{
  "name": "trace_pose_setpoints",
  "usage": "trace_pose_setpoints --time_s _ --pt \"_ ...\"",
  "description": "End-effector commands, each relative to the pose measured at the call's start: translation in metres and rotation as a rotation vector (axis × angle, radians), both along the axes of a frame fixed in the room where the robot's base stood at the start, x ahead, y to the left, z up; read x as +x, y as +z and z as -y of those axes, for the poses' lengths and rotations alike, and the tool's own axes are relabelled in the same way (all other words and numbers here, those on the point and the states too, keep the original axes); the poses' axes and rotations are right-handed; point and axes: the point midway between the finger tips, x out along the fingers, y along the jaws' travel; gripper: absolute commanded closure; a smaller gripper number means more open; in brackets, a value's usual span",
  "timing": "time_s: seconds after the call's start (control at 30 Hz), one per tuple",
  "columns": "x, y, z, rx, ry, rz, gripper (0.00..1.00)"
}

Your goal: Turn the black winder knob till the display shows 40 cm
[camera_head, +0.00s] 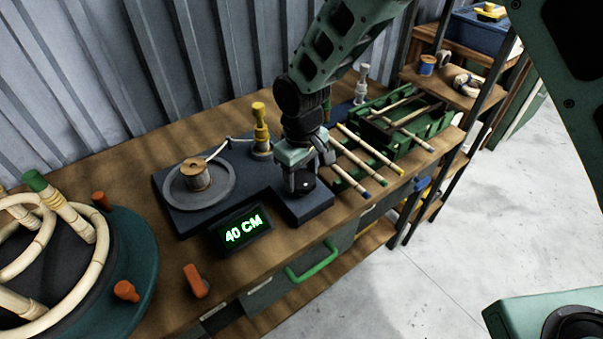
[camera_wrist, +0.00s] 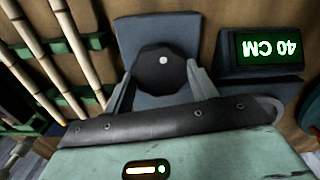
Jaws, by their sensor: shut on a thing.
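The black winder knob (camera_wrist: 162,75) sits on the dark winder base (camera_head: 190,216), and a pale dot marks its top. My gripper (camera_head: 303,180) is over it from above, and in the wrist view its two fingers (camera_wrist: 160,84) are closed on the knob's sides. The head view shows the knob only partly below my gripper. The display (camera_head: 241,231) stands in front of the base and reads 40 CM in green; it also shows upside down in the wrist view (camera_wrist: 268,47). A spool (camera_head: 196,174) sits on the round plate of the winder, with a strand running to a yellow-topped post (camera_head: 261,128).
A green rack (camera_head: 425,126) with several rattan sticks (camera_head: 372,152) stands to the right of my gripper. A round teal jig (camera_head: 134,253) with bent rattan is at the left.

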Motion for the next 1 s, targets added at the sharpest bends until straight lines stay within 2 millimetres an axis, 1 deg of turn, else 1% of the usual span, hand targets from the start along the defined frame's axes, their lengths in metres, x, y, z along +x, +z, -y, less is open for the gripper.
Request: trace_pose_setpoints --time_s 0.3,0.77,0.8,0.87,0.9,1.0 --pt "0.0 0.0004 0.0009 -0.002 -0.099 -0.001 0.66" --pt "0.0 0.0005 0.0008 -0.002 -0.112 -0.001 0.66" --pt "0.0 0.0005 0.0008 -0.002 -0.112 -0.001 0.4" --pt "0.0 0.0005 0.0008 -0.001 -0.112 0.0 0.23" --pt "0.0 0.0004 0.0007 -0.001 -0.111 0.0 0.21" --pt "0.0 0.0003 0.0006 -0.001 -0.111 -0.001 0.21"
